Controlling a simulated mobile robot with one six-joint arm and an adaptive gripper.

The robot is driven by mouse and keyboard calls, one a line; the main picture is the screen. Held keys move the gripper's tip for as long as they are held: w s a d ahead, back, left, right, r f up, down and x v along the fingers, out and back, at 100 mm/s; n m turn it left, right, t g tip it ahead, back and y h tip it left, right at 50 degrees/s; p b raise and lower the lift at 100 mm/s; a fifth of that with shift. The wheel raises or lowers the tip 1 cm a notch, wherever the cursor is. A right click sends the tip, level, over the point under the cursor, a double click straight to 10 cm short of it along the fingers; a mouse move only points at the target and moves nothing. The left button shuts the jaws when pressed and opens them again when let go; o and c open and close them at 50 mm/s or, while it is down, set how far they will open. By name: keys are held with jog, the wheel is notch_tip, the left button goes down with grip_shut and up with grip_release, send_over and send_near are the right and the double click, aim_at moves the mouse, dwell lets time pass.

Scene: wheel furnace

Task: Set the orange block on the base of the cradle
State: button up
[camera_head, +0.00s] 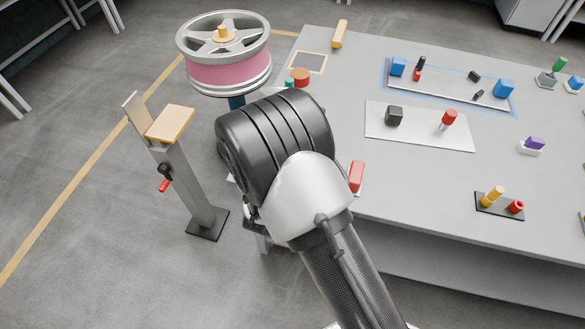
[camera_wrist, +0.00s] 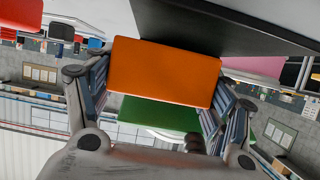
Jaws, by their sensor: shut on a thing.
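The orange block (camera_wrist: 164,72) is between the two fingers of my gripper (camera_wrist: 163,86) in the wrist view, with its broad face toward the camera. My gripper is shut on it. In the head view my arm hides the gripper and the orange block. A red block (camera_head: 357,175) stands at the table's near left edge, beside my arm. I cannot clearly make out the cradle or its base; my arm covers that part of the table.
A wheel with a pink band (camera_head: 228,75) stands at the table's left end. A post with a tan top plate (camera_head: 170,123) stands on the floor at left. The grey table (camera_head: 410,190) holds a white plate (camera_head: 420,136) and several small parts toward the right.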

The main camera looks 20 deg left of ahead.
jog(key=shift+f+b, duration=0.7)
jog(key=shift+f, duration=0.85)
jog(key=shift+f, duration=0.2)
jog(key=o, duration=1.2)
jog(key=shift+r, duration=0.2)
jog(key=p+v, duration=0.3)
jog(key=v, duration=0.9)
